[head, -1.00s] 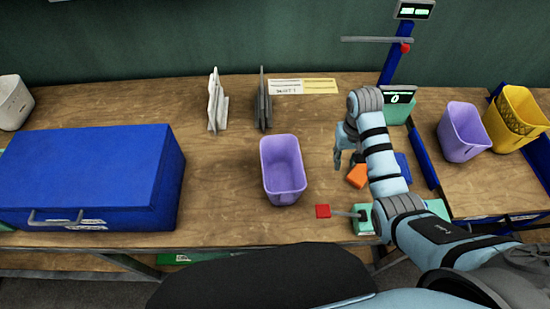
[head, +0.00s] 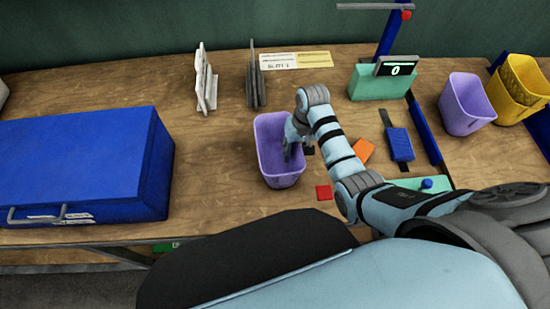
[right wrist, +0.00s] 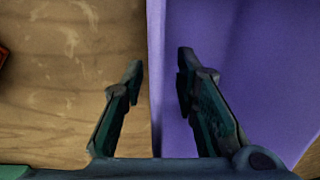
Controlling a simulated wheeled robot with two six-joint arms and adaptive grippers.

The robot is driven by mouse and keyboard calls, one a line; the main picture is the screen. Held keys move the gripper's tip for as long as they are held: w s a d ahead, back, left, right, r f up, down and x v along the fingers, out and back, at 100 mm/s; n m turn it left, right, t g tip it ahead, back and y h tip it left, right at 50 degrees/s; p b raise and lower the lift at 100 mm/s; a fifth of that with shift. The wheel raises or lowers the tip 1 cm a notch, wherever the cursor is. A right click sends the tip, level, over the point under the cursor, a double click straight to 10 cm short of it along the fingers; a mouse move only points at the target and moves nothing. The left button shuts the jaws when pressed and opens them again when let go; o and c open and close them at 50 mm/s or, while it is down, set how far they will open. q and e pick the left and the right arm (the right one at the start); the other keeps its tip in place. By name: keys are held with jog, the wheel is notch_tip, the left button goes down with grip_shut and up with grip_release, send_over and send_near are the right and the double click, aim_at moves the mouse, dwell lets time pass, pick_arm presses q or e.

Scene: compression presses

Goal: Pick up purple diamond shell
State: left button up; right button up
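A purple open-topped shell (head: 268,125) stands upright near the middle of the workbench; I cannot make out a diamond pattern on it. My right gripper (head: 298,150) is at its right rim. In the right wrist view the gripper (right wrist: 158,75) is open, with one finger on each side of the purple wall (right wrist: 240,70). I see a gap between the fingers and the wall. A second purple shell (head: 467,103) stands at the right, beside yellow ones. My left gripper is not in view.
A large blue box (head: 75,170) fills the left of the workbench. Grey-white upright pieces (head: 205,82) stand behind the middle shell. An orange block (head: 363,150), a blue block (head: 400,145), a red square (head: 324,192) and a green scale (head: 380,85) lie to the right.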

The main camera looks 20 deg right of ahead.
jog(key=shift+f, duration=0.9)
jog(key=shift+s+r, duration=0.1)
jog(key=shift+r, duration=0.25)
jog(key=shift+a, duration=0.1)
grip_shut()
jog(key=shift+r, duration=0.1)
